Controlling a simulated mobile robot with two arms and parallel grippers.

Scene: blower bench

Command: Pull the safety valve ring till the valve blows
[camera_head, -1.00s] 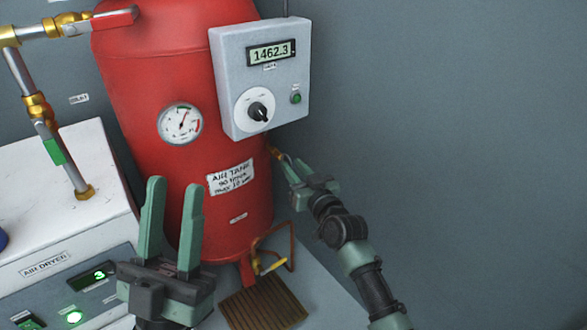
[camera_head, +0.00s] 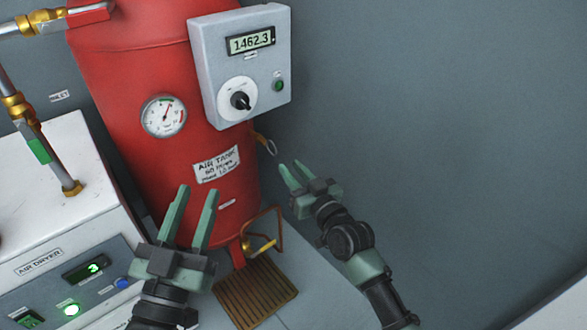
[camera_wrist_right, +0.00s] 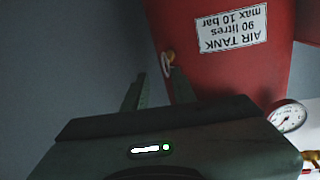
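The safety valve (camera_head: 260,137) is a small brass fitting on the right side of the red air tank (camera_head: 130,70), below the grey control box. Its pull ring (camera_head: 271,148) hangs from its outer end; the ring also shows in the right wrist view (camera_wrist_right: 166,66), just beyond the fingertips. My right gripper (camera_head: 289,170) is open and empty, a little below and to the right of the ring, apart from it in the head view. My left gripper (camera_head: 199,194) is open and empty in front of the tank's lower part.
The grey control box (camera_head: 243,65) reads 1462.3 and sits above the valve. A round gauge (camera_head: 164,116) is on the tank front. The white air dryer (camera_head: 40,190) stands at left. A bent copper pipe (camera_head: 279,222) and slatted grate (camera_head: 255,292) lie below. The right side is free.

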